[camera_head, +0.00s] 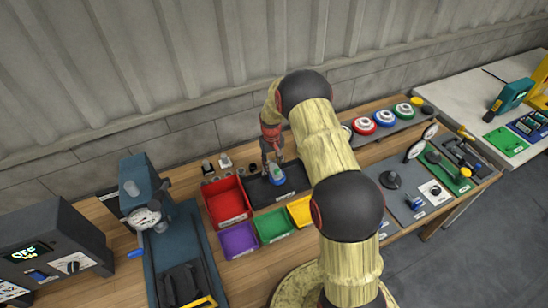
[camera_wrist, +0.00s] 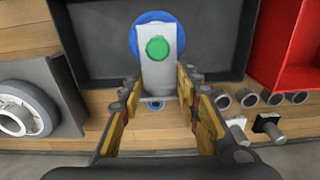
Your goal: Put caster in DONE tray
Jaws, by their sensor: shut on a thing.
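The caster, with a blue wheel, grey bracket and green round spot, shows at the dark tray in the head view (camera_head: 276,175) and in the wrist view (camera_wrist: 155,72). My gripper (camera_head: 272,163) points down there, its fingers on both sides of the grey bracket in the wrist view (camera_wrist: 158,78). It is shut on the caster. The dark tray (camera_head: 258,194) lies under and behind the caster; it fills the top of the wrist view (camera_wrist: 222,40). Its label cannot be read. Whether the caster touches the tray floor cannot be told.
A red bin (camera_head: 228,201) stands left of the dark tray; purple (camera_head: 238,241), green (camera_head: 273,225) and yellow (camera_head: 300,210) bins are in front. Several small grey cylinders (camera_wrist: 248,97) lie nearby. My arm hides part of the bench to the right.

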